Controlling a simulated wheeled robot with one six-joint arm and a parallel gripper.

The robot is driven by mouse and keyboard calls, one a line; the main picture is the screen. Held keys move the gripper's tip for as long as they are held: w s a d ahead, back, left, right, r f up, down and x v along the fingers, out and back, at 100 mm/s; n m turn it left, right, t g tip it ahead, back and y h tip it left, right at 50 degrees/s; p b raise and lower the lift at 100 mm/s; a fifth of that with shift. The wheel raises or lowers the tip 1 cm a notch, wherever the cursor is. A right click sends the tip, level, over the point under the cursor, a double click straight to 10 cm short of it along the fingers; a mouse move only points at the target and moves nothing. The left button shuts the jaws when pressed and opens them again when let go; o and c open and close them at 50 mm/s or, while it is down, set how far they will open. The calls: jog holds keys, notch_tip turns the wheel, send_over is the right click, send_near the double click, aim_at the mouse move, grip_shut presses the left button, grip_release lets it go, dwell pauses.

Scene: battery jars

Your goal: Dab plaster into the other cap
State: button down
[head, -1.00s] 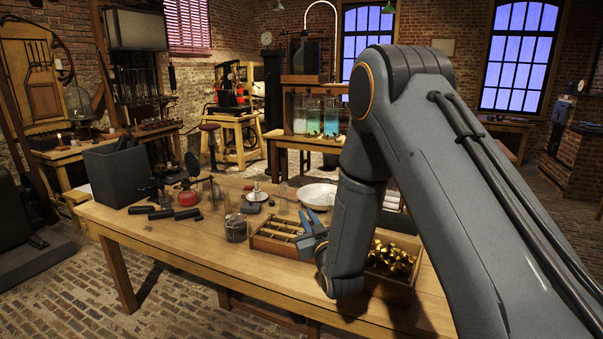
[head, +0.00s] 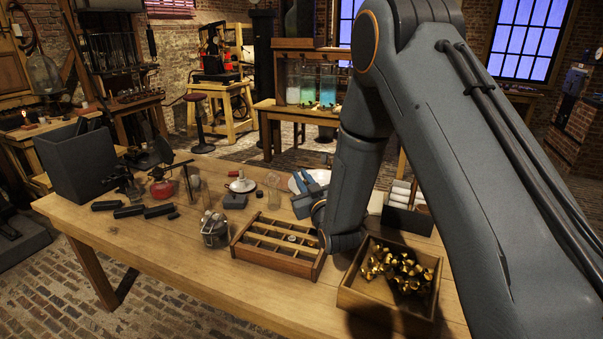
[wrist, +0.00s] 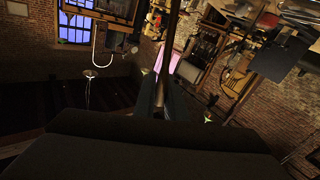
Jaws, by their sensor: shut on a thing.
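My gripper (head: 308,190), with blue fingers, is above the table at the back right of the slatted wooden tray, in front of a white bowl (head: 296,182) that it partly hides. In the wrist view the fingers close around a thin brown stick (wrist: 171,38); its far end runs out of the picture. A small pale round piece (head: 291,238) sits in the slatted tray (head: 250,256); I cannot tell whether it is a cap. No plaster can be made out on the stick.
A wooden box (head: 356,304) of brass pieces stands at the front right. A box with white rolls (head: 403,222) is behind it. A dark bin (head: 78,165) and black rods (head: 128,211) are at the left. The front left tabletop is clear.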

jog(key=f+b, duration=0.1)
jog(key=f, duration=0.1)
jog(key=f+b, duration=0.1)
jog(key=f, duration=0.2)
jog(key=shift+s+a+b, duration=0.1)
jog(key=shift+a+b, duration=0.1)
jog(key=shift+b, duration=0.1)
jog(key=shift+s+f, duration=0.1)
dwell(0.8)
jog(key=shift+f+b, duration=1.4)
jog(key=shift+f, duration=0.2)
dwell(1.6)
jog(key=shift+r, duration=0.15)
dwell(0.8)
notch_tip(320, 180, up, 7)
jog(key=p, duration=0.4)
jog(key=shift+r, duration=0.15)
dwell(0.7)
dwell(0.3)
